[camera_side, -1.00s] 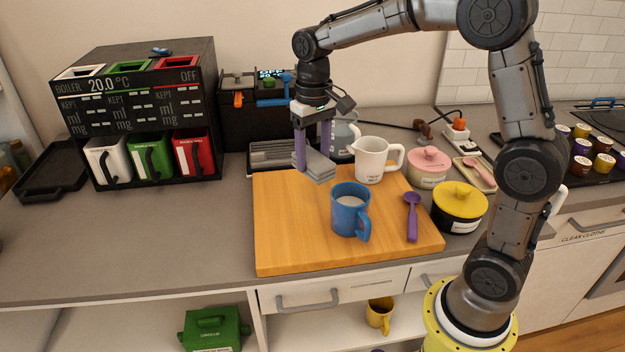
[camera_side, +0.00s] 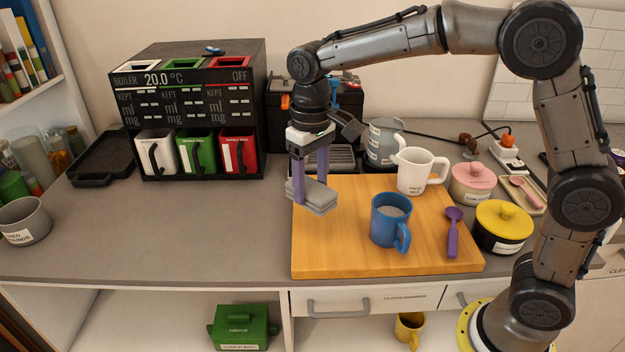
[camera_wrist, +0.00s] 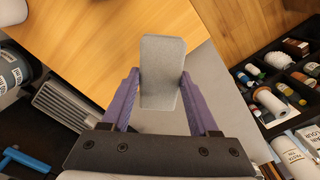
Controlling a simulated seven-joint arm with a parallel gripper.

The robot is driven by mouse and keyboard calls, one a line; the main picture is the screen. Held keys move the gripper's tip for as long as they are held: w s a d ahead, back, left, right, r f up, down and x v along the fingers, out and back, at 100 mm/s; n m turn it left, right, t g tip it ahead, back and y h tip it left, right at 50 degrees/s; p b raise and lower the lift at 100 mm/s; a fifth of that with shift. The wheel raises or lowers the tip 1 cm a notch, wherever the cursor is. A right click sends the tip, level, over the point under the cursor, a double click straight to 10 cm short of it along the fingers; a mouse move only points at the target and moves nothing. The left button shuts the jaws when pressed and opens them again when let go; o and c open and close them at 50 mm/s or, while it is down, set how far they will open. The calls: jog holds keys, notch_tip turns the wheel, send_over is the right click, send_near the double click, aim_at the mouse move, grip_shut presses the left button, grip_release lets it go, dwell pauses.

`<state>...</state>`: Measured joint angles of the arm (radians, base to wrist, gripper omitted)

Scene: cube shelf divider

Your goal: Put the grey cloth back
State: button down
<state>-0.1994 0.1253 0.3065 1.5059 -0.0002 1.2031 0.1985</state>
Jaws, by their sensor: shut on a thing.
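The grey cloth (camera_side: 318,198) is a folded, flat pad. My gripper (camera_side: 310,186), with purple fingers, is shut on it and holds it near the left edge of the wooden board (camera_side: 345,258). In the wrist view the cloth (camera_wrist: 162,72) sits between the two fingertips (camera_wrist: 160,80), with the board (camera_wrist: 95,40) and grey counter (camera_wrist: 212,85) below. The cloth appears raised, but I cannot tell its exact height.
A blue mug (camera_side: 390,222), a white jug (camera_side: 418,172) and a purple scoop (camera_side: 452,235) are on the board. The boiler unit (camera_side: 190,100) stands behind left. Counter left of the board is clear up to a grey pot (camera_side: 25,222). A dark divided tray (camera_wrist: 285,80) holds several small items.

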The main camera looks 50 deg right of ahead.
jog(key=shift+f, duration=3.85)
jog(key=shift+f, duration=0.5)
jog(key=shift+c, duration=2.3)
grip_release()
jog(key=o, duration=0.5)
jog(key=shift+c, duration=0.2)
jog(key=shift+r, duration=4.1)
